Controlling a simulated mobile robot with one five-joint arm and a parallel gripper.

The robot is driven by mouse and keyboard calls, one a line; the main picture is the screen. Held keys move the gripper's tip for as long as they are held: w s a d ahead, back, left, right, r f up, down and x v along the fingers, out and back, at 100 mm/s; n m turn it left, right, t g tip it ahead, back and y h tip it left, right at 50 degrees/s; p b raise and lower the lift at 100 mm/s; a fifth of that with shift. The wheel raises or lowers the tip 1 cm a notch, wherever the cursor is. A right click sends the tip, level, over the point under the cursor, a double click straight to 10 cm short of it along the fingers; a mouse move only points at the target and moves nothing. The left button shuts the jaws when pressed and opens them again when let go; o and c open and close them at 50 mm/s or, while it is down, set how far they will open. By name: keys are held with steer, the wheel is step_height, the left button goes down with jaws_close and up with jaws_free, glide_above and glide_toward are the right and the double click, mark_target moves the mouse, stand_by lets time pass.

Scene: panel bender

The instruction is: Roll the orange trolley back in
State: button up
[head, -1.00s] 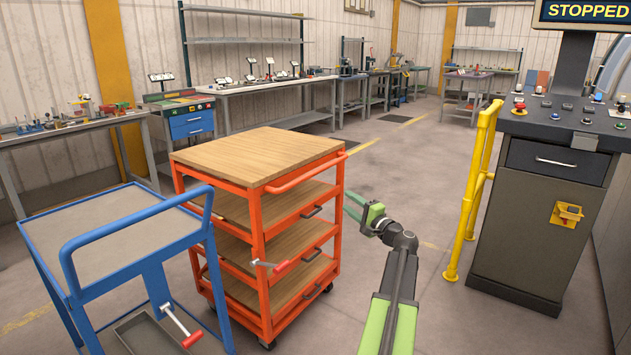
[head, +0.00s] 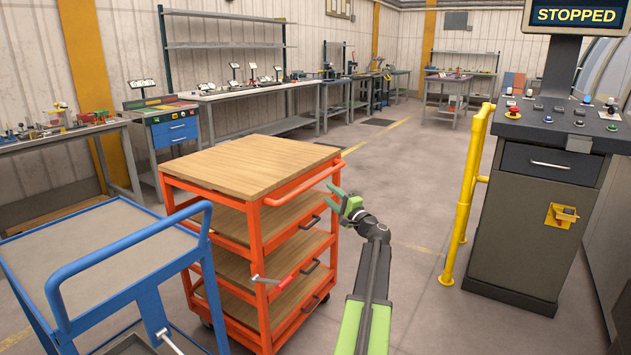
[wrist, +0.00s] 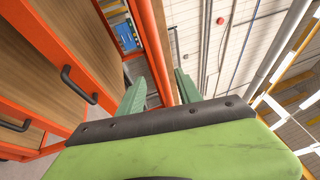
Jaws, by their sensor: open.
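The orange trolley (head: 256,240) stands left of centre in the head view, with a wooden top and wooden shelves below. An orange push handle (head: 304,187) runs along its near right side, and a red-gripped lever (head: 280,281) sits on its front post. My gripper (head: 332,196) is open and empty beside the handle's far right end. In the wrist view an orange bar (wrist: 152,52) shows between my open fingers (wrist: 161,91). I cannot tell whether the fingers touch it. Dark drawer pulls (wrist: 78,86) show at left.
A blue trolley (head: 95,243) stands close on the left of the orange one. A yellow guard rail (head: 466,200) and a control console (head: 541,215) reading STOPPED stand at right. Workbenches (head: 262,91) line the back wall. Floor between trolley and rail is clear.

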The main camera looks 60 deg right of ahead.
mark_target(316, 181)
steer(key=p+x, duration=0.1)
steer(key=x, duration=0.9)
steer(key=shift+w+d+r, duration=0.1)
steer(key=shift+d, duration=0.2)
jaws_close()
steer(key=shift+a, duration=0.1)
stand_by(0.6)
